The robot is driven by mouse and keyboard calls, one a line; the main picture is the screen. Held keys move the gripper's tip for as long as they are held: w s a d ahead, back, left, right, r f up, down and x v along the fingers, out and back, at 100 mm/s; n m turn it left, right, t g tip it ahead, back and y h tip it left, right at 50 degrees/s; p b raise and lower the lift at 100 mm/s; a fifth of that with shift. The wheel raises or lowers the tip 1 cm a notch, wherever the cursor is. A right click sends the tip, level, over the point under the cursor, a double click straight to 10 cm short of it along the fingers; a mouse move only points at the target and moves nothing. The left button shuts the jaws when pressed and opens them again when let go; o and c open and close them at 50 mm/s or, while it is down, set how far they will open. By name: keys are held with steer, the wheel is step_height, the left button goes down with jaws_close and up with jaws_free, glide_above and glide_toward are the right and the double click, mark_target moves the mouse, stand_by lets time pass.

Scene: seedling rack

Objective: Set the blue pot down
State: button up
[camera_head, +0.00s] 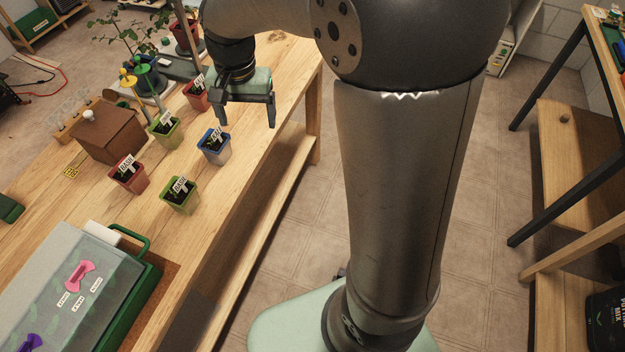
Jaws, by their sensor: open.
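The blue pot (214,151) stands upright on the wooden bench (232,200). Its rim is blue, its lower part looks pale, and it holds soil and a white label. My gripper (247,122) is open and empty, with its fingers pointing down. It appears above and to the right of the blue pot in the picture, apart from it. I cannot tell how high the fingertips are above the bench.
Green pots (179,199) and (165,132) and red pots (128,178) and (197,98) stand around the blue pot. A brown box (104,135) with a white knob is at left. A green-edged covered tray (130,318) lies in front. The bench's right strip is bare.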

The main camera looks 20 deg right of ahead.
steer(key=s+d+f+n, duration=0.1)
steer(key=s+d+n, duration=0.1)
steer(key=s, duration=0.8)
steer(key=s+d+f+n, duration=0.1)
steer(key=s+d+n, duration=0.2)
steer(key=s, duration=0.6)
steer(key=shift+s+d+f, duration=0.4)
steer(key=shift+d, duration=0.65)
